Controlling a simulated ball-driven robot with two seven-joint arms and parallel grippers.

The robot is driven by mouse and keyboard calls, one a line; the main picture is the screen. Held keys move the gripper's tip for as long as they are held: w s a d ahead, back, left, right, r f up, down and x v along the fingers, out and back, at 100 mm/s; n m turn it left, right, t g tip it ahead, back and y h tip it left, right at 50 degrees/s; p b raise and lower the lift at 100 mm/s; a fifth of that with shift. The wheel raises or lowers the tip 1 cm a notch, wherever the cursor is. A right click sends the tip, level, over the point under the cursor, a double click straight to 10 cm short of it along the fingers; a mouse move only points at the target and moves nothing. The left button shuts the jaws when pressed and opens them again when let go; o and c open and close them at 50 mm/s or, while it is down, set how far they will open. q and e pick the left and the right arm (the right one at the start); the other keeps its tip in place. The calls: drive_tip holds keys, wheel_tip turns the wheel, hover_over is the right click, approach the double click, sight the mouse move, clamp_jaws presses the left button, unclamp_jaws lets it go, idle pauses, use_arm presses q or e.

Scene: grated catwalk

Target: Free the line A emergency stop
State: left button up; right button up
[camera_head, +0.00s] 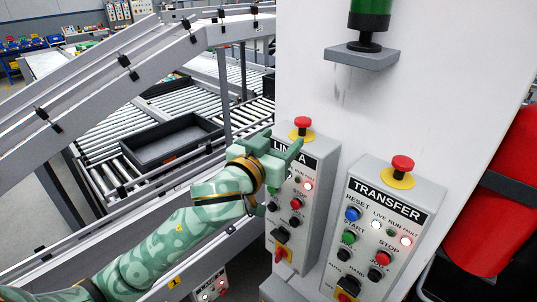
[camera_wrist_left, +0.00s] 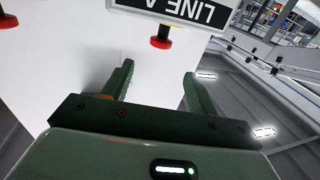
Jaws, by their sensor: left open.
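The line A emergency stop (camera_head: 302,123) is a red mushroom button on a yellow collar, on top of the grey LINE A box (camera_head: 318,170). My left gripper (camera_head: 284,148) is open and empty in front of this box, just below and left of the button, and hides part of the label. In the left wrist view, the red button (camera_wrist_left: 161,42) appears upside down, beyond the open fingertips (camera_wrist_left: 158,70) and roughly between them, apart from both. The LINE A label (camera_wrist_left: 180,12) is above it there. A red lamp glows on the box. My right gripper is not in view.
The TRANSFER box (camera_head: 383,240), with its own red emergency stop (camera_head: 402,163), stands close on the right. A green lamp on a bracket (camera_head: 362,57) juts from the white wall above. Roller conveyors and a dark tray (camera_head: 172,142) lie behind my left arm.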

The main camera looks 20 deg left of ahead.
use_arm(q)
drive_tip(key=s, duration=0.4)
drive_tip(key=shift+s+a, duration=0.3)
drive_tip(key=shift+w+f, duration=0.1)
